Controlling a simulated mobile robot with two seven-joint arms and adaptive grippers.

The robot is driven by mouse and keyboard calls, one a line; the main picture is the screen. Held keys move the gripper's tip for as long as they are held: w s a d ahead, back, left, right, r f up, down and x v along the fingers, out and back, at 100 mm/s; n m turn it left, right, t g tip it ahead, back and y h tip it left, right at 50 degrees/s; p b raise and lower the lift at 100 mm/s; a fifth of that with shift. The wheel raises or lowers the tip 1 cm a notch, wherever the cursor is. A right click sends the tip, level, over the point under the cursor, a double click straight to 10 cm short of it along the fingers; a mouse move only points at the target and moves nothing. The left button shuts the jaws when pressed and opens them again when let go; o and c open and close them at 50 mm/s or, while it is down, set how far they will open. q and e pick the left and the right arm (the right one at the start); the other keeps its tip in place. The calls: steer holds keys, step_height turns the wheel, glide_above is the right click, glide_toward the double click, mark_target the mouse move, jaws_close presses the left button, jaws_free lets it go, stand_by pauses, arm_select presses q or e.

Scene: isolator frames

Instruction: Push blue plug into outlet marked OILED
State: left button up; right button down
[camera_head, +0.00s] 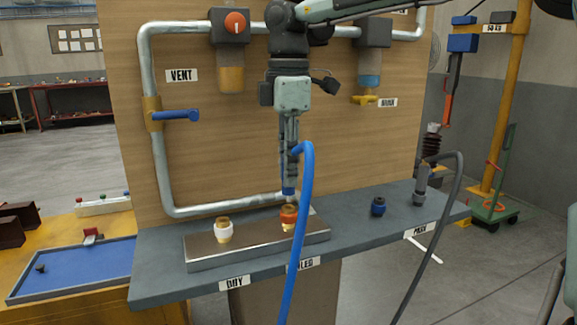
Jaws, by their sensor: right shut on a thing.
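My right gripper (289,180) points straight down and is shut on the blue plug (288,190). The blue hose (304,200) arches off the plug and hangs down in front of the shelf. Directly below the plug is the brass outlet with an orange collar (289,214), on a metal block (255,246). The plug's lower end is at the outlet's top; I cannot tell whether they touch. The label below this outlet (309,263) is partly covered by the hose, with "LED" readable. The left gripper is not in view.
A white-collared outlet (223,231) stands to the left above the DRY label (234,282). On the shelf's right are a blue-ringed socket (378,207) and a grey plug (420,188) with a grey hose, near the PARK label. Pipes and valves line the wooden panel (210,120) behind.

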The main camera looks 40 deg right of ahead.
steer(key=shift+b, duration=0.3)
stand_by(0.5)
steer(key=shift+f+b, duration=1.2)
steer(key=shift+f, duration=0.2)
stand_by(0.5)
steer(key=c, duration=1.3)
jaws_free()
steer(key=shift+r, duration=0.1)
step_height(320, 180, up, 12)
steer(key=shift+f, duration=0.1)
